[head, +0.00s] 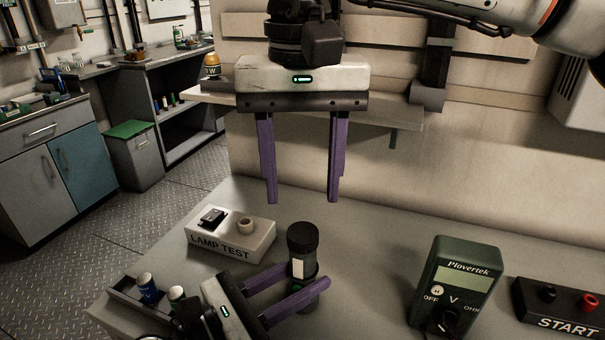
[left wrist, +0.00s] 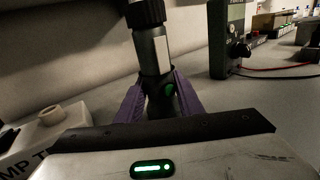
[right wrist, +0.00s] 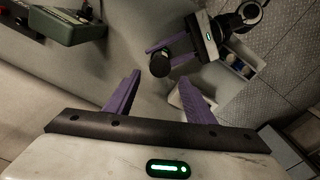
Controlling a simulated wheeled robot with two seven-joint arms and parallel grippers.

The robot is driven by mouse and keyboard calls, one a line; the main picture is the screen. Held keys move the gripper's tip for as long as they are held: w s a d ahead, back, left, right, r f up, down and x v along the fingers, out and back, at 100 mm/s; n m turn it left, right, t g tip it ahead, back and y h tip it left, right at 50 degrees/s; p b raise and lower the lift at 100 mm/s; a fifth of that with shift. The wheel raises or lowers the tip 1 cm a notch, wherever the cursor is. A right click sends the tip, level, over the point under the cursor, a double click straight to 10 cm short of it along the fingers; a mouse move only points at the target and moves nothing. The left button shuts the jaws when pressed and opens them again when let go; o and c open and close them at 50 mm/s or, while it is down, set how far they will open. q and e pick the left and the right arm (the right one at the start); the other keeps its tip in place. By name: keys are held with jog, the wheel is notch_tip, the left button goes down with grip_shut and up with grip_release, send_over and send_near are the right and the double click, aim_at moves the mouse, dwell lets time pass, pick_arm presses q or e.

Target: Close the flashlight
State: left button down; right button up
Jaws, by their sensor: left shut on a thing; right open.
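The flashlight (head: 303,262) stands upright on the grey table, dark with a pale label and a ribbed black cap on its top end (head: 302,238). My left gripper (head: 309,283) is shut on its lower body; the left wrist view shows purple fingers on both sides of the flashlight (left wrist: 153,55). My right gripper (head: 302,200) is open and empty, pointing down above the flashlight. In the right wrist view the flashlight's top (right wrist: 159,64) lies beyond the open fingers (right wrist: 160,95). Whether the cap is fully seated cannot be told.
A LAMP TEST box (head: 230,240) stands left of the flashlight. A tray (head: 125,290) with small cylinders lies at the table's left edge. A green multimeter (head: 460,285) and a START box (head: 560,308) stand to the right. Bare table lies between flashlight and multimeter. A wall shelf (head: 390,124) is behind.

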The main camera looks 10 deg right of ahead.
aim_at(303, 232)
pick_arm(q)
jog(key=shift+s+f, duration=0.1)
jog(key=shift+f, duration=0.3)
pick_arm(e)
notch_tip(303, 232, down, 8)
jog(key=shift+w+d+r, duration=0.1)
